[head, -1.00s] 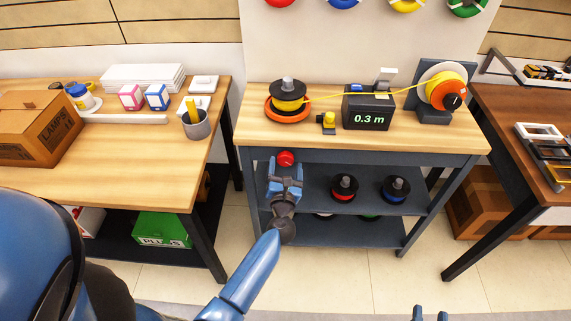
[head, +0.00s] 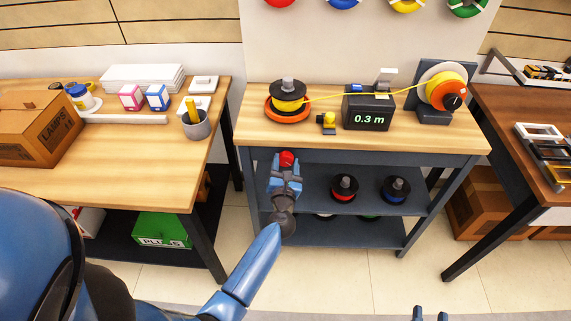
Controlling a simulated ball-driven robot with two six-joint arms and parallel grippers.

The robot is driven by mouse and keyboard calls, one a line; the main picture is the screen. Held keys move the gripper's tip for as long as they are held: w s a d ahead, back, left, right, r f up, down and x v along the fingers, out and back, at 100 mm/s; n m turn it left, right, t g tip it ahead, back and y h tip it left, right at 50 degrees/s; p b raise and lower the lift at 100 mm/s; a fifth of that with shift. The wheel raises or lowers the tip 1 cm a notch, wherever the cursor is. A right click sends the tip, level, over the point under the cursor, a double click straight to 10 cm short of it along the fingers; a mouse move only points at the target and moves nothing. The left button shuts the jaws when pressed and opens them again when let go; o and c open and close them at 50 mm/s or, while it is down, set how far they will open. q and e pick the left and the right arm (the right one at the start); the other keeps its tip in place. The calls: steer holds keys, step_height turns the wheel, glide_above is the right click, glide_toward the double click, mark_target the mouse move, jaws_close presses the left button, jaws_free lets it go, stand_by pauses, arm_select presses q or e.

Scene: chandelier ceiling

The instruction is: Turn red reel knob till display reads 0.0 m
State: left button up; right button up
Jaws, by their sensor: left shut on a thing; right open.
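The red knob (head: 286,158) sits on the front edge of the middle workbench, below its top. My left gripper (head: 285,164) is shut on the red knob from the front, and its fingers hide the knob's lower part. The display (head: 369,119) on the black counter box reads 0.3 m in green. A yellow cable runs from the left reel (head: 288,102) on the orange turntable, through the counter, to the orange and yellow reel (head: 447,92) at right. My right gripper (head: 430,314) is open and empty at the bottom edge, only its fingertips showing.
A small yellow-topped device (head: 327,121) stands on the bench top. Red (head: 344,187) and blue (head: 396,189) spools sit on the shelf below. A left table (head: 130,165) holds boxes and a pen cup; a brown table stands at right.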

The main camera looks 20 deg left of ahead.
arm_select(q)
steer(key=shift+r+m+p, duration=0.1)
steer(key=shift+m+p, duration=0.8)
steer(key=shift+m, duration=0.2)
steer(key=m+p, duration=0.1)
steer(key=m, duration=0.1)
steer(key=shift+d+m+p, duration=0.1)
steer(key=shift+m+p, duration=0.2)
steer(key=shift+p, duration=0.05)
steer(key=m+p, duration=0.2)
steer(key=m, duration=0.2)
steer(key=shift+f+m+p, duration=0.25)
steer(key=shift+m+p, duration=0.2)
steer(key=shift+m, duration=0.45)
steer(key=o, duration=1)
steer(key=shift+o, duration=0.2)
